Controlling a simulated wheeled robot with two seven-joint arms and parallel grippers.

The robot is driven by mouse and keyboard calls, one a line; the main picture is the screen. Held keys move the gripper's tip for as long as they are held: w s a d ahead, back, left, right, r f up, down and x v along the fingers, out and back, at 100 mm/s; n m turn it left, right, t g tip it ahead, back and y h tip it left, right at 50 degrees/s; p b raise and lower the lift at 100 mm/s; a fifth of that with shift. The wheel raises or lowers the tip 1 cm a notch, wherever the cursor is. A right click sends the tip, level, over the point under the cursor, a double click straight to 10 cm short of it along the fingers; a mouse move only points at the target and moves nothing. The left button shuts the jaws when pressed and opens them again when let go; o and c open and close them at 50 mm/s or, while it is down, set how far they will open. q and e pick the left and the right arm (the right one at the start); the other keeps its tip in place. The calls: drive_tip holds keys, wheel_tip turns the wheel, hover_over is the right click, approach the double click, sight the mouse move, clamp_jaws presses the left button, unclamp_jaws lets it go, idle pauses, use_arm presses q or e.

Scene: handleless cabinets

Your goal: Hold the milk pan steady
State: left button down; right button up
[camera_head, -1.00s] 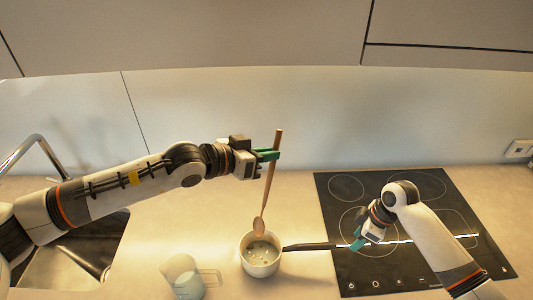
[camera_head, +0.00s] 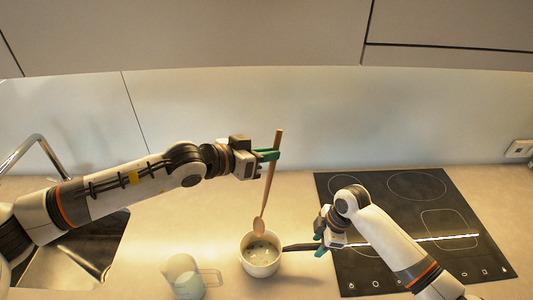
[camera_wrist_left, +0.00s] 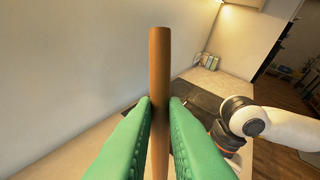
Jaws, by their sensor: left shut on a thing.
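The milk pan (camera_head: 262,268) is a small white pot on the counter in the head view, with a dark handle (camera_head: 298,247) pointing right. Pale contents with a few bits show inside it. My left gripper (camera_head: 266,155) is shut on a wooden spoon (camera_head: 272,180) and holds it nearly upright, its bowl at the pan's far rim. In the left wrist view the green fingers (camera_wrist_left: 160,115) clasp the spoon's shaft (camera_wrist_left: 160,65). My right gripper (camera_head: 321,241) is at the outer end of the handle. Its fingers partly hide that end, and their closure is unclear.
A clear measuring jug (camera_head: 186,280) stands left of the pan. A black cooktop (camera_head: 420,205) lies to the right, under my right arm. The sink (camera_head: 75,255) with its tap (camera_head: 35,145) is at the left. Counter behind the pan is free.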

drive_tip(key=shift+x, duration=1.05)
drive_tip(key=shift+c, duration=0.3)
clamp_jaws()
drive_tip(key=shift+r, duration=0.1)
idle(0.9)
